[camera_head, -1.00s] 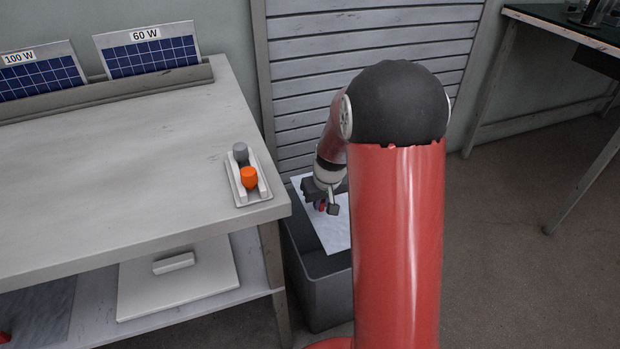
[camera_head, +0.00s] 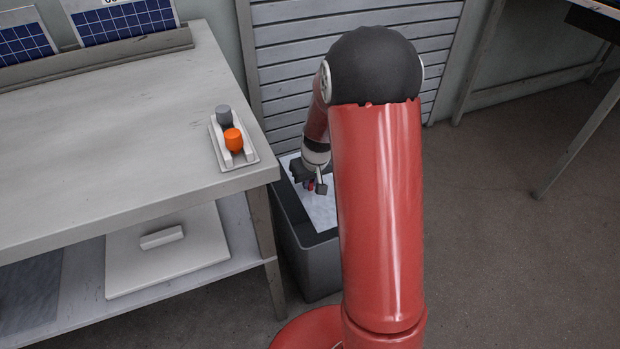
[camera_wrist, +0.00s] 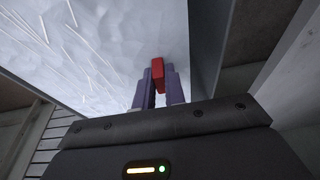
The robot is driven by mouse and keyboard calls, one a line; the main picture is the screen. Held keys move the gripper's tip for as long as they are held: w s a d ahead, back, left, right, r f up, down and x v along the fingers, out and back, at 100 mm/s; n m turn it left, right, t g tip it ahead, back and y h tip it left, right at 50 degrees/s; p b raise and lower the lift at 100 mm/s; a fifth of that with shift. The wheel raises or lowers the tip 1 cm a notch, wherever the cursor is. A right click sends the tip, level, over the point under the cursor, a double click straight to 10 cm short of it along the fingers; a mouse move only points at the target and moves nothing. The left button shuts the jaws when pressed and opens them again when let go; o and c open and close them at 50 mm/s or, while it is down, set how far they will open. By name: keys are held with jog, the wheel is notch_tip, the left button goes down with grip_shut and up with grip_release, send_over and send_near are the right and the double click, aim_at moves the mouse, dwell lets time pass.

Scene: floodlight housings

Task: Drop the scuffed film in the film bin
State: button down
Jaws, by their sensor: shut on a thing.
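The scuffed film (camera_head: 321,212) is a pale sheet with a red tab. The wrist view shows the sheet (camera_wrist: 90,50) with white scratches and the red tab (camera_wrist: 158,72) between the fingertips. My gripper (camera_head: 315,188) is shut on the film and holds it at the mouth of the film bin. The bin (camera_head: 313,265) is a dark grey open box on the floor beside the bench. The sheet appears within the bin's rim; its lower part is hidden, and I cannot tell whether it touches the bottom. My arm hides the bin's right side.
The bench (camera_head: 110,130) stands left of the bin, with a small tray (camera_head: 248,158) holding a grey and an orange knob near its corner. A white lidded panel (camera_head: 165,250) lies on the lower shelf. A slatted shutter (camera_head: 350,30) stands behind.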

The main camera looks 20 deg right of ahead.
jog(key=c, duration=1.4)
grip_release()
jog(key=v, duration=0.7)
jog(key=shift+s+r, duration=0.1)
jog(key=shift+r, duration=0.3)
jog(key=shift+s, duration=0.1)
